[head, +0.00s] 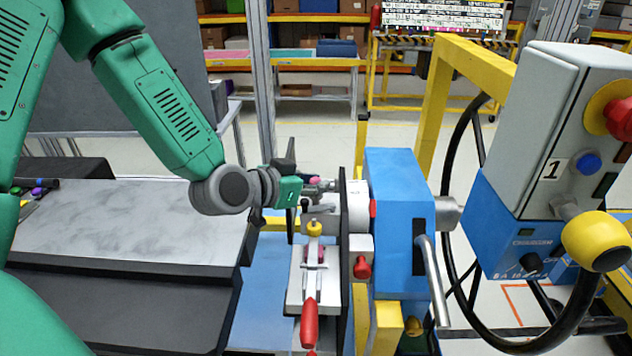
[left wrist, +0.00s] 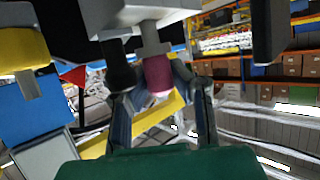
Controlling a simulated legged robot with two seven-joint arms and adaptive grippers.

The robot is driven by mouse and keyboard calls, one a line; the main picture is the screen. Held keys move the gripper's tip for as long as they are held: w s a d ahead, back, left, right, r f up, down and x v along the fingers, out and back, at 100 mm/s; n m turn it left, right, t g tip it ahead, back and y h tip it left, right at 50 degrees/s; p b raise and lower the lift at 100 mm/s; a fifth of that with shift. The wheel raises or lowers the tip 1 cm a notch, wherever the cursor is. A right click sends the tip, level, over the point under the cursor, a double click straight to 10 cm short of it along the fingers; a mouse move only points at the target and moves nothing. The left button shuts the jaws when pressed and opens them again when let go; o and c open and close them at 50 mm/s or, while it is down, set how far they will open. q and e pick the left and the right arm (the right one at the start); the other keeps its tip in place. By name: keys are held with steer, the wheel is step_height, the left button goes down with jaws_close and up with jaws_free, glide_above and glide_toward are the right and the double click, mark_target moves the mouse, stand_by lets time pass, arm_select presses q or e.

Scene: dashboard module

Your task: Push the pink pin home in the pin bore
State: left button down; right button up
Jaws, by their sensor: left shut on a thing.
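The pink pin (left wrist: 158,76) shows in the left wrist view between the fingers of my left gripper (left wrist: 154,85), below a grey stem. In the head view only a small part of the pink pin (head: 314,180) shows above my left gripper (head: 322,187). My left gripper is shut on the pin, close to the left side of the white part of the blue fixture. The pin bore is hidden, so I cannot tell how deep the pin sits. My right gripper is in neither view.
A toggle clamp with a red handle (head: 309,322) stands just in front of my left gripper. The blue fixture (head: 400,215) with its grey lever stands to the right. A control box (head: 555,130) is farther right. A grey-topped bench (head: 130,225) lies left.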

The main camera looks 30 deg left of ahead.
mark_target(315, 178)
arm_select(q)
steer(key=shift+f+b, duration=0.65)
steer(key=shift+f, duration=0.25)
steer(key=c, duration=1.4)
jaws_free()
step_height(315, 178, up, 10)
steer(key=shift+f, duration=0.1)
